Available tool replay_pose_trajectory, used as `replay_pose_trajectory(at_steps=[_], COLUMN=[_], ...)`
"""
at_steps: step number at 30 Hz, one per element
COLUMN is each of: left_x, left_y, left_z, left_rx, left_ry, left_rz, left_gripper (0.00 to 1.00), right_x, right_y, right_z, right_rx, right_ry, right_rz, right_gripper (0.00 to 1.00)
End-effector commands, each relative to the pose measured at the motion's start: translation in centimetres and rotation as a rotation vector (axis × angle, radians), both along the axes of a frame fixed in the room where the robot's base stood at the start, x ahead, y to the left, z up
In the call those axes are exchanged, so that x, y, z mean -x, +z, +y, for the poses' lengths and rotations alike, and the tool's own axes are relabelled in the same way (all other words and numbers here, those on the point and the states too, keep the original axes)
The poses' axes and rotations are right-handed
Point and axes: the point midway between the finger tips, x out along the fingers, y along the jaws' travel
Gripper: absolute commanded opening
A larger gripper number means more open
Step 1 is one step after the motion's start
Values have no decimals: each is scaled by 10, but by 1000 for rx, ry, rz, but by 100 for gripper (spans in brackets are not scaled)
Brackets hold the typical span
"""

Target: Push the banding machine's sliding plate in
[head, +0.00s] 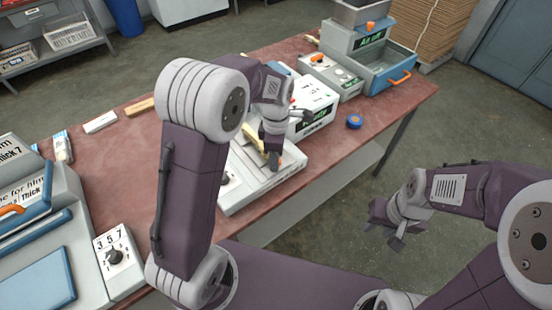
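Several machines stand on the red table, and I cannot tell for certain which is the banding machine. A low white machine (286,172) with a yellow piece (250,148) on top is under my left gripper (273,158). That gripper points down at its top, partly hidden by my arm, and I cannot tell whether it is open or touching. Behind it is a white machine with a green display (318,115). At the far right end a blue tray (385,68) with an orange handle sticks out of a grey machine. My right gripper (387,228) is open and empty, off the table's right side above the floor.
A grey machine with blue panels (38,280) and a dial box (118,262) fill the left front. A blue tape roll (354,121) lies near the table's right edge. A white block (100,122) lies at the back left. The table (118,172) is bare left of my arm.

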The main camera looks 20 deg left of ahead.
Motion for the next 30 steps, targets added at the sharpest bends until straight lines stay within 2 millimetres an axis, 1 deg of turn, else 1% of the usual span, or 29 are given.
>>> replay_pose_trajectory(at_steps=[1,3,10,11,12,14,15,16,30], left_x=[0,0,0,0,0,0,0,0,0], left_y=[-5,-9,-9,-9,-9,-9,-9,-9,-9], left_z=[0,0,0,0,0,0,0,0,0], left_rx=[0,0,0,0,0,0,0,0,0], left_ry=[0,0,0,0,0,0,0,0,0], left_rz=[0,1,0,0,0,-1,0,0,0], left_gripper=[50,50,50,45,34,17,6,0,0], right_x=[0,0,0,0,0,0,0,0,0], right_y=[-1,-1,-1,-1,-1,-1,-1,-1,-1], right_z=[0,0,0,0,0,0,0,0,0], right_rx=[0,0,0,0,0,0,0,0,0], right_ry=[0,0,0,0,0,0,0,0,0], right_rz=[0,0,0,0,0,0,0,0,0], right_gripper=[37,37,37,37,37,37,37,37,37])
